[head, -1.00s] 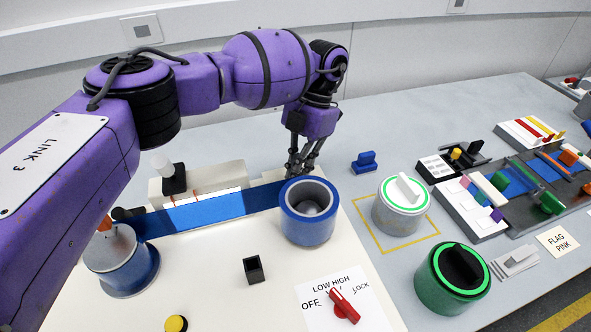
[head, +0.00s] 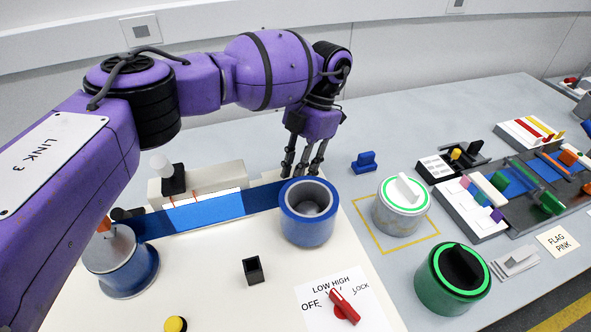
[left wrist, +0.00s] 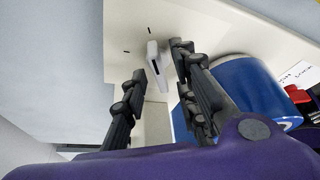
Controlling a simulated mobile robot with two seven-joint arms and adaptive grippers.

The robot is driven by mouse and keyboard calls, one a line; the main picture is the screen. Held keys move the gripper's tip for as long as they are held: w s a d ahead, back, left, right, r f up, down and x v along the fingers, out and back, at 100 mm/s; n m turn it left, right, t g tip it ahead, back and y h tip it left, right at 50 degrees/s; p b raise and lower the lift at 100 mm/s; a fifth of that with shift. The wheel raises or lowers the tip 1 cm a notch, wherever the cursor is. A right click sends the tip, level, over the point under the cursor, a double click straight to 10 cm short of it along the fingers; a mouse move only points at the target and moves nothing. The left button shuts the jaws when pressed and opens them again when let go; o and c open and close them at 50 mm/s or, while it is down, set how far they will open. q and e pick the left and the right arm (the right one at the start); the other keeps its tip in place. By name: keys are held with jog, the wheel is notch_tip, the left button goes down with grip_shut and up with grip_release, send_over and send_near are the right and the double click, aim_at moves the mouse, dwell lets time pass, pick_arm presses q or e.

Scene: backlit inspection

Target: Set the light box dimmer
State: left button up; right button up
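The light box shows as a bright panel (head: 215,193) behind the blue film strip (head: 200,212). My left gripper (head: 303,168) is open behind the blue-rimmed right spool (head: 307,228). In the left wrist view, the open, empty fingers (left wrist: 155,88) are on either side of a small white slider-like piece (left wrist: 154,58) with a dark slot, which may be the dimmer. Small dark marks lie near it on the pale surface. I cannot tell whether the right finger touches it. In the head view the piece is hidden. My right gripper is not in view.
A red knob (head: 344,306) sits on a plate lettered OFF, LOW, HIGH, LOCK. The left spool (head: 122,262) and a black square post (head: 253,270) stand nearby. A white-topped canister (head: 401,205) and a green one (head: 453,280) stand right.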

pick_arm(q)
jog(key=v, duration=1.2)
